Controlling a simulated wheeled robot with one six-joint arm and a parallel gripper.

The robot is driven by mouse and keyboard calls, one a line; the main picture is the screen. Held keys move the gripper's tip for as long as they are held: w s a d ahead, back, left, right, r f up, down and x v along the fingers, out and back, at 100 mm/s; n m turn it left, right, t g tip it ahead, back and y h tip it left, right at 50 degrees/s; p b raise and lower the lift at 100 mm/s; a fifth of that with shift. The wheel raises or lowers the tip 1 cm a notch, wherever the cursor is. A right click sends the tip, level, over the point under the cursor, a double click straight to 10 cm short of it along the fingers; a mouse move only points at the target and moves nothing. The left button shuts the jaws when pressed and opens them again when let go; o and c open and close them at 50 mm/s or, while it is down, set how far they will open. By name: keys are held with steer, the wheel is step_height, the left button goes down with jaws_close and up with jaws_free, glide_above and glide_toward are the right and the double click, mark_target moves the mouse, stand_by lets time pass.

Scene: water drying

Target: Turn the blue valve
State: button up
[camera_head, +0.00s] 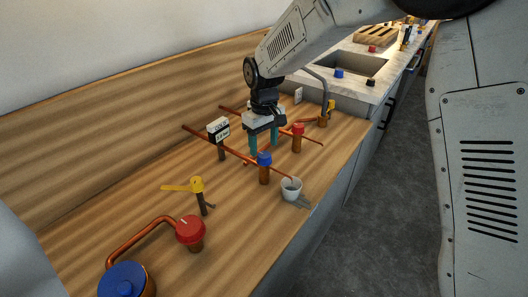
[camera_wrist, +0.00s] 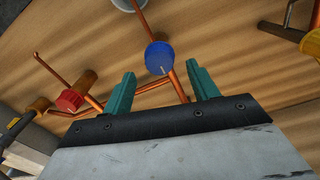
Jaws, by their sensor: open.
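A blue valve (camera_head: 265,158) with a round cap stands on a copper post on the wooden counter, right by my gripper (camera_head: 264,147). My gripper points down, open and empty. In the wrist view the blue valve (camera_wrist: 159,57) shows between and a little beyond the two teal fingertips (camera_wrist: 161,72). Whether a finger touches it I cannot tell. Another, larger blue valve (camera_head: 122,280) sits at the near left of the counter, joined by a copper pipe to a red valve (camera_head: 190,230).
Thin copper pipes cross the counter. A sink (camera_head: 345,63) lies beyond.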

mark_target(264, 154)
steer(key=shift+f, duration=1.85)
steer(key=c, duration=1)
